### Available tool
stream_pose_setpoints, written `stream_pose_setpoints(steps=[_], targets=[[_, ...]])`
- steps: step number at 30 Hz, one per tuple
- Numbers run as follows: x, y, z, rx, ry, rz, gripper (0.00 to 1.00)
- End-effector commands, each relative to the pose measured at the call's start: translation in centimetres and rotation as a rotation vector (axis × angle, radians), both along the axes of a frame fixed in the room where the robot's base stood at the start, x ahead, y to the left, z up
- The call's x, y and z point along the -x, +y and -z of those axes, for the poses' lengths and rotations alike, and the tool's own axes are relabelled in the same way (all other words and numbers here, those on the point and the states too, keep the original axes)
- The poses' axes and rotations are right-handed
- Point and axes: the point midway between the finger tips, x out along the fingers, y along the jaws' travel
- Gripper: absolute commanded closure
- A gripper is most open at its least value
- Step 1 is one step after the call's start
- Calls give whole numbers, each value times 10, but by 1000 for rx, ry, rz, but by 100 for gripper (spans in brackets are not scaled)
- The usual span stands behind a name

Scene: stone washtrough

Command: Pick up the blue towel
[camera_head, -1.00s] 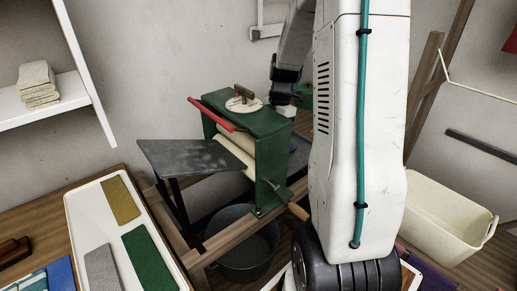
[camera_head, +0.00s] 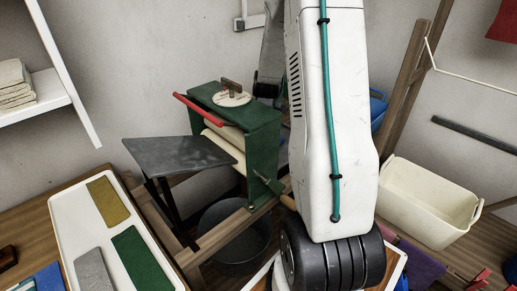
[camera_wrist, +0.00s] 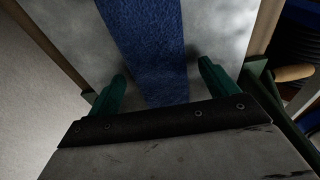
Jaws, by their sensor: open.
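The blue towel (camera_wrist: 150,45) shows in the wrist view as a long strip lying on a pale grey board (camera_wrist: 217,30). My gripper (camera_wrist: 162,74) is open, with one green finger on each side of the towel's near end. The fingers do not close on it; I cannot tell how far above the board they are. In the head view my gripper and this towel are hidden behind my arm.
A green roller press (camera_head: 265,150) with a red lever (camera_head: 207,110) and grey shelf (camera_head: 180,155) stands left of my arm. A dark tub (camera_head: 235,235) is below. A white tray (camera_head: 66,215) holds cloths. A cream basin (camera_head: 430,200) stands right.

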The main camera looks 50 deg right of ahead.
Motion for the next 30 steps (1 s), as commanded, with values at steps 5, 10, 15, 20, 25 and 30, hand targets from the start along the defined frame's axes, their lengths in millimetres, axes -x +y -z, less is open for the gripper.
stream_pose_setpoints(steps=[5,10,15,20,25,30], targets=[[0,0,0,0,0,0,53],[0,0,0,0,0,0,75],[0,0,-1,0,0,0,75],[0,0,-9,0,-1,0,75],[1,-19,-12,0,0,4,75],[3,-52,-12,0,0,4,75]])
